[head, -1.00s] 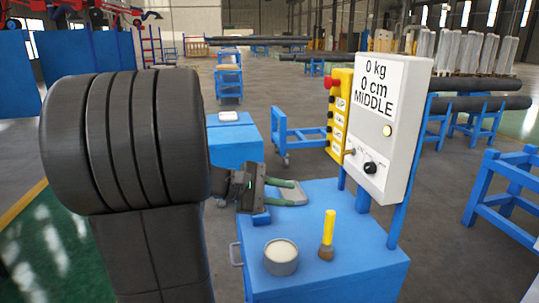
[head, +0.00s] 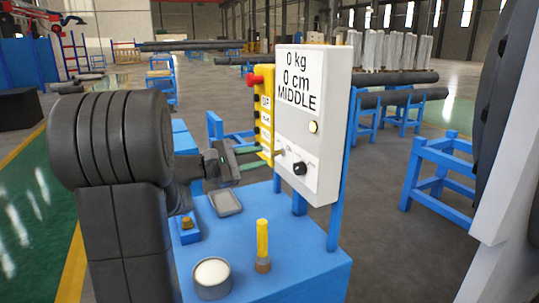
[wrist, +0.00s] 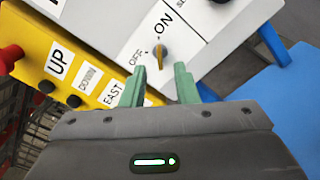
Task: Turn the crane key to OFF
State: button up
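The crane key (wrist: 160,55) is a small brass-coloured key in the white control panel (head: 318,130), beside the printed OFF and ON labels. In the wrist view it stands roughly upright in the picture; which label it is set to I cannot tell for certain. It also shows small on the panel's lower left in the head view (head: 280,151). My gripper (wrist: 158,76) has two green fingers spread apart and empty. In the wrist view the key appears between and just beyond the fingertips. In the head view my gripper (head: 264,155) points at the panel from the left.
A yellow button pendant (head: 264,112) with a red stop button hangs left of the panel, close to my fingers. A black knob (head: 299,168) sits right of the key. Below, the blue cabinet (head: 300,262) holds a round tin (head: 212,278) and a yellow-handled brush (head: 262,245).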

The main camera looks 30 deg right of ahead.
aim_at(272, 154)
jog(key=shift+s+d, duration=0.15)
jog(key=shift+d, duration=0.95)
jog(key=shift+s+d, duration=0.1)
jog(key=shift+d, duration=0.95)
grip_shut()
